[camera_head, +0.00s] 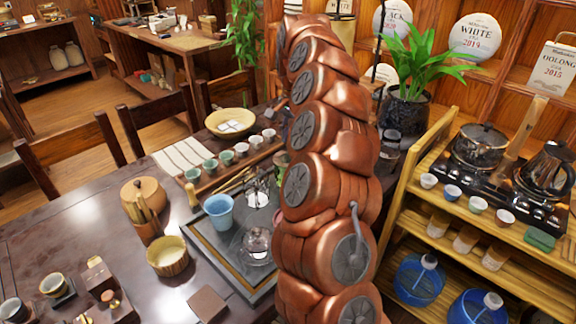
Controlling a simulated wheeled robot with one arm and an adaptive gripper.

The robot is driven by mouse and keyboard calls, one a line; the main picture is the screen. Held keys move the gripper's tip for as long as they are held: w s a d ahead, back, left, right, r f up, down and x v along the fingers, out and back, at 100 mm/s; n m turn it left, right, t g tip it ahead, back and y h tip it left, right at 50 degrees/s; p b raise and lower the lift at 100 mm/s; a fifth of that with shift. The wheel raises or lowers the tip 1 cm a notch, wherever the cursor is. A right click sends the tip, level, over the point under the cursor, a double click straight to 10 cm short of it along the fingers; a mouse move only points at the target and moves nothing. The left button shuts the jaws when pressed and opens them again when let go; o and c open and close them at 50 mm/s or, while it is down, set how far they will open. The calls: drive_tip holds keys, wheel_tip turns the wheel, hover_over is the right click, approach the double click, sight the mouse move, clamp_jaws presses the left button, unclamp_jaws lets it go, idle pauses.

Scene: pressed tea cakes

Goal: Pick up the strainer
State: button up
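A dark tea tray (207,243) with a light inner border lies on the table, partly hidden behind my copper-coloured arm. On it stand a light blue cup (219,213) and a clear glass vessel (257,243). A small pale, shiny thing (258,192) stands behind them close to my arm. I cannot tell whether it is the strainer, and no other strainer shows clearly. My arm rises through the middle of the view and covers the tray's right part. My gripper is not visible.
A row of small cups stands on a wooden board behind the tray. A wooden bowl (168,256), a round lidded box (144,193) and a dark block (207,303) lie around its left side. A wooden shelf (420,208) with teapots and cups stands right.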

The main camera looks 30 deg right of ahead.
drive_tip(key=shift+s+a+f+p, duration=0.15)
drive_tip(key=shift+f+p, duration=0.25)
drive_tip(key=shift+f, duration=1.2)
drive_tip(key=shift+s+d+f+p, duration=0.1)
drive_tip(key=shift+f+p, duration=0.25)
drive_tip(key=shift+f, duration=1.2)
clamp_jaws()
